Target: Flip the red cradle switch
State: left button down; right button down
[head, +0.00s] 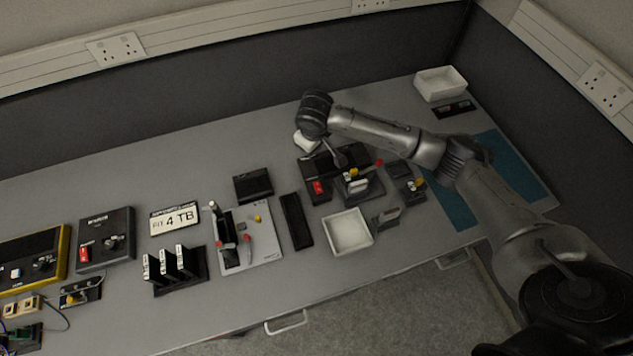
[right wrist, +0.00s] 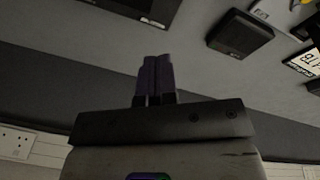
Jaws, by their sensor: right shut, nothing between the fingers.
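In the head view a red rocker switch (head: 318,187) sits on a small dark base, just in front of a wide black unit (head: 322,164), right of the table's middle. I take it for the cradle switch; its on or off position is too small to tell. My right arm reaches in from the right, its wrist above the back of the table behind that unit. Its fingers are hidden in the head view. In the right wrist view my right gripper (right wrist: 155,62) has its dark purple fingers together, with nothing between them. My left gripper is in neither view.
Around the switch are a levered device (head: 361,187), a white tray (head: 348,233) and a black slotted strip (head: 296,221). A black box (head: 253,185) lies to the left. Another red switch (head: 84,254) is on a dark box farther left. Back-left tabletop is clear.

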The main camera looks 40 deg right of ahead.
aim_at(316, 184)
jog(key=shift+s+a+f+m+g+y, duration=0.15)
jog(key=shift+s+f+m+g+y, duration=0.15)
jog(key=shift+m, duration=0.7)
jog(key=shift+s+a+f+m+g+y, duration=0.1)
jog(key=shift+s+f+m+g+y, duration=0.2)
jog(key=shift+m, duration=0.7)
jog(key=shift+s+a+f+m+g+y, duration=0.2)
jog(key=shift+s+m+g, duration=0.15)
jog(key=shift+m, duration=0.65)
notch_tip(316, 184, down, 14)
jog(key=shift+f+b, duration=0.1)
jog(key=shift+b, duration=0.95)
